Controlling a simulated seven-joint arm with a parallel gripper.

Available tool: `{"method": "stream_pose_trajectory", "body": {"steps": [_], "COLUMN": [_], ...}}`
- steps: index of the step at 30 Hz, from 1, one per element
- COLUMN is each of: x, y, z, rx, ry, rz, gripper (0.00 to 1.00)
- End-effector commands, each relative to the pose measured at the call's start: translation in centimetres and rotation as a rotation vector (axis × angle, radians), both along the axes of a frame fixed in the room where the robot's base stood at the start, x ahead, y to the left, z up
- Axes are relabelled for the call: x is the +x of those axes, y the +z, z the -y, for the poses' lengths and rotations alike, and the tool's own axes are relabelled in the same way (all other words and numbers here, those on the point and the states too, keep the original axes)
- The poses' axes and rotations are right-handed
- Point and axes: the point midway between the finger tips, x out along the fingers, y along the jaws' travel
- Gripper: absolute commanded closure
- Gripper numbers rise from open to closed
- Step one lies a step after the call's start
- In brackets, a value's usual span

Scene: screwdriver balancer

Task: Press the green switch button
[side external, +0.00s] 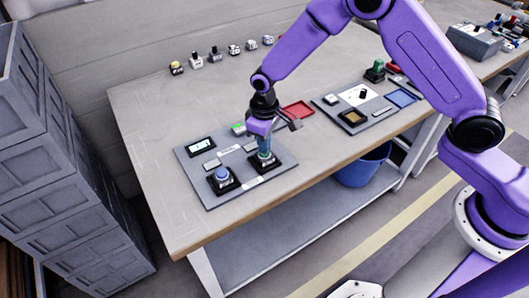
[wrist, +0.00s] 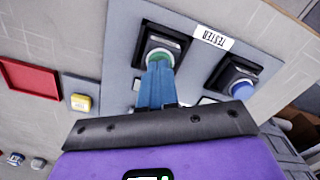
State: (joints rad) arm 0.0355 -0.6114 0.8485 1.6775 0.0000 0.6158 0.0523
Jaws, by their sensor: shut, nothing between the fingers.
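The green button (wrist: 161,55) shows in the wrist view in a black square housing on the grey tester panel (wrist: 120,72). My gripper (wrist: 159,66) has its blue fingers closed together with nothing between them. The fingertips overlap the near part of the green button in the wrist view. Whether they touch it or hover just above it I cannot tell. In the side view my gripper (side external: 264,154) points down over the right housing of the panel (side external: 205,200), and the fingers mostly hide the green button there.
A blue button (side external: 222,175) in a similar black housing sits beside it on the panel, also in the wrist view (wrist: 243,90). A small display (side external: 200,146) lies behind. A red tray (side external: 298,110) and a second panel (side external: 330,114) lie to the right. The front table strip is clear.

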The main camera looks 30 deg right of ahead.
Motion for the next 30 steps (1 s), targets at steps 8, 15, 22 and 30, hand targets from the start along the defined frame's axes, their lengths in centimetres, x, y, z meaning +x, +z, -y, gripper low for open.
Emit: {"method": "stream_pose_trajectory", "body": {"steps": [8,15,22,30], "x": [0.01,0.01,0.01,0.03], "y": [-0.36,-0.68,-0.68,0.15], "z": [0.0,0.0,0.0,-0.03], "rx": [0.0,0.0,0.0,0.001], "ry": [0.0,0.0,0.0,0.0], "rz": [0.0,0.0,0.0,0.002], "gripper": [1.0,1.0,1.0,1.0]}}
